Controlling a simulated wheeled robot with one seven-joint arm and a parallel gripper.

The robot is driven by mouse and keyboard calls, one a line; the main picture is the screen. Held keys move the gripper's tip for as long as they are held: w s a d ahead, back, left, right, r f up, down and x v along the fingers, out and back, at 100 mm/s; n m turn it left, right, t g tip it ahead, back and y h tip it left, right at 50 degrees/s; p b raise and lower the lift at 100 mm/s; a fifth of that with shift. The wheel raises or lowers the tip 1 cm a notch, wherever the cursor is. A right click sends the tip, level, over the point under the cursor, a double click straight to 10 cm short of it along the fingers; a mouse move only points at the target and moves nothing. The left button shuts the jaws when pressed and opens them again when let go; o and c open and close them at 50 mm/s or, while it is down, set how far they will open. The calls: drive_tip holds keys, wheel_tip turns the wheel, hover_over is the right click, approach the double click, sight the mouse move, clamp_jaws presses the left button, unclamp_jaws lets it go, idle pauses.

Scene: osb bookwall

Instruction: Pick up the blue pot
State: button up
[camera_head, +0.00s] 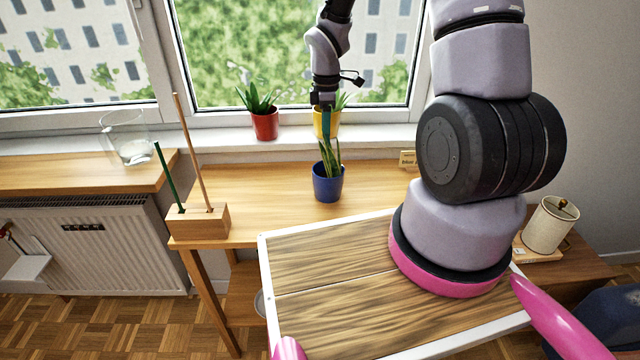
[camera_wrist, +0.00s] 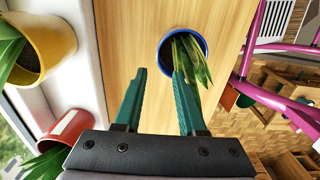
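The blue pot (camera_head: 328,186) holds a green plant and stands upright on the wooden table below the window. In the wrist view its blue rim (camera_wrist: 205,42) shows near the top middle, with leaves leaning out of it. My gripper (camera_wrist: 157,75) is open, with its two teal fingers apart and nothing visible held between them. In the head view my gripper (camera_head: 326,122) points down above the plant. In the wrist view the right finger overlaps the leaves; I cannot tell whether it touches them.
A red pot (camera_head: 265,124) and a yellow pot (camera_head: 333,122) stand on the windowsill behind. A wooden block (camera_head: 200,222) with two upright sticks is on the table's left end. A small sign (camera_head: 408,160) stands at right.

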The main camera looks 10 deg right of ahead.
sight(326, 162)
wheel_tip(326, 162, down, 10)
drive_tip(key=shift+d+r, duration=0.1)
clamp_jaws()
idle(0.4)
idle(1.3)
